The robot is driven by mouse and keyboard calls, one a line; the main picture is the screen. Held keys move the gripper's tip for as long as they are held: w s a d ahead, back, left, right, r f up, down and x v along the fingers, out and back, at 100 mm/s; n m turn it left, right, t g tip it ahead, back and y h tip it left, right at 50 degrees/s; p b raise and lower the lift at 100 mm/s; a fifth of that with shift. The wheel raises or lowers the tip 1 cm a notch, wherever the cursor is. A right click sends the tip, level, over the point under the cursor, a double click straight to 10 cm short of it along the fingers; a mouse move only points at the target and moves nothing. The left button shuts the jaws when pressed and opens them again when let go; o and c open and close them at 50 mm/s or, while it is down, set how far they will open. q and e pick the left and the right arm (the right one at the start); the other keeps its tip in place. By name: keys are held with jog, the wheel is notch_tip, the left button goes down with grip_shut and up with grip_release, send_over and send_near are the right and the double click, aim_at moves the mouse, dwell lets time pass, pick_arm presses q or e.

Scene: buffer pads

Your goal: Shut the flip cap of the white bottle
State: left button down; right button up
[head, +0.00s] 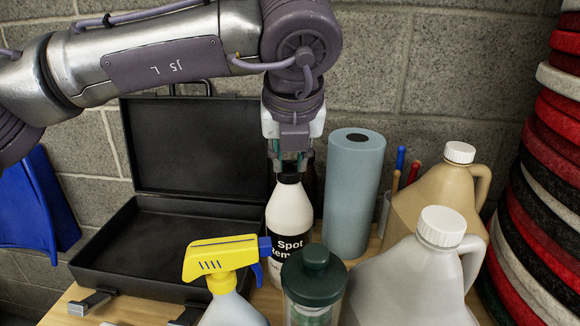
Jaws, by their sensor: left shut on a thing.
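The white bottle (289,214) stands upright on the table, with a black label reading "Spot" and a second word partly hidden by the green-lidded jar. Its dark cap (289,177) shows just under my left gripper. My left gripper (289,162) points straight down over the bottle and is shut on the cap at its top. The fingers hide the upper part of the cap, so I cannot tell how its lid sits. My right gripper is not in view.
An open black case (150,240) lies to the left. A yellow-headed spray bottle (222,262) and a green-lidded jar (314,275) stand in front. A blue roll (352,195), a beige jug (435,200) and a grey jug (415,285) crowd the right. A block wall is behind.

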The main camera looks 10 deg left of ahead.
pick_arm(q)
jog(key=c, duration=1)
grip_release()
jog(key=shift+o, duration=0.2)
jog(key=shift+r, duration=0.1)
jog(key=v, duration=1.2)
jog(key=shift+w, duration=0.1)
